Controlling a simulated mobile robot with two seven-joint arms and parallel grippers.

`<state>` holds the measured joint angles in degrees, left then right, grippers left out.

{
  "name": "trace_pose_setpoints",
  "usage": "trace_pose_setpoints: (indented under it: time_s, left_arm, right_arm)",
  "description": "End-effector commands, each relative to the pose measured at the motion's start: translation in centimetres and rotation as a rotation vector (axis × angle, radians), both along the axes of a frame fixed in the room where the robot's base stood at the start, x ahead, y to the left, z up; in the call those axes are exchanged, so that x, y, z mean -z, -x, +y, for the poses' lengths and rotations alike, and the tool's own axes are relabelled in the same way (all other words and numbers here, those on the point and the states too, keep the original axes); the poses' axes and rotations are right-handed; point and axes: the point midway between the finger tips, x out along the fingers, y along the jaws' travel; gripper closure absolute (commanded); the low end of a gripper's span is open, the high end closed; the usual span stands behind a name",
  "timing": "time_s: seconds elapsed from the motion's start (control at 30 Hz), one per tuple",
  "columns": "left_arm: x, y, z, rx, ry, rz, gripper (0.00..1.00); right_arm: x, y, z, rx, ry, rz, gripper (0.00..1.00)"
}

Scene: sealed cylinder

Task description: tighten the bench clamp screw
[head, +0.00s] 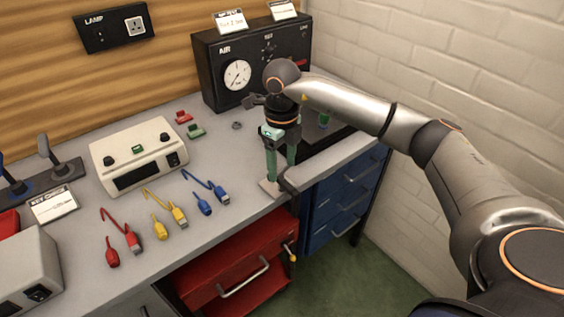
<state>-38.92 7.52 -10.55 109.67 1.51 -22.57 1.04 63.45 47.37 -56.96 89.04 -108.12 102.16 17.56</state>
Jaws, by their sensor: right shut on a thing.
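The bench clamp (287,187) sits at the front edge of the grey workbench, with a light flat plate beside its dark bracket. My right gripper (281,172) points down above it, with two green fingers reaching to the clamp. It is shut on the clamp's upper part, apparently the screw; the grip itself is small and partly hidden by the fingers. A thin dark part with an orange-yellow tip (292,258) hangs below the bench edge; I cannot tell whether it belongs to the clamp. My left gripper is not in view.
A black gauge panel (235,77) stands behind the gripper. A white instrument box (138,155) and several coloured leads (160,227) lie to the left. Below are a red drawer unit (240,262), partly open, and blue drawers (343,203). A brick wall closes off the right.

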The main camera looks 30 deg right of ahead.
Motion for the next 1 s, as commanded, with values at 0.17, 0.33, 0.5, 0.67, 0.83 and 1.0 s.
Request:
trace_pose_setpoints:
  time_s: [0.17, 0.33, 0.5, 0.67, 0.83, 1.0]
  left_arm:
    - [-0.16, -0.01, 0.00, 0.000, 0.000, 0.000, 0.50]
    - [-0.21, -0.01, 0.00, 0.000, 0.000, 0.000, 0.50]
    - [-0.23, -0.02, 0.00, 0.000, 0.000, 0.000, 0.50]
    - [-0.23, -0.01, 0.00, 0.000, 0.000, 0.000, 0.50]
    - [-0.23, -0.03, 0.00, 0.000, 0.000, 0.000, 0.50]
    - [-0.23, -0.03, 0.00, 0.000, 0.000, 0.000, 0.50]
  right_arm:
    - [-0.59, -0.31, -0.05, 0.116, -0.003, -0.015, 0.88]
    - [-0.65, -0.36, -0.07, 0.187, -0.003, -0.016, 0.88]
    - [-0.67, -0.38, -0.09, 0.225, -0.003, -0.017, 0.88]
    - [-0.67, -0.39, -0.10, 0.239, -0.002, -0.018, 0.88]
    - [-0.66, -0.40, -0.12, 0.241, -0.002, -0.018, 0.88]
    - [-0.66, -0.40, -0.13, 0.240, -0.002, -0.018, 0.32]
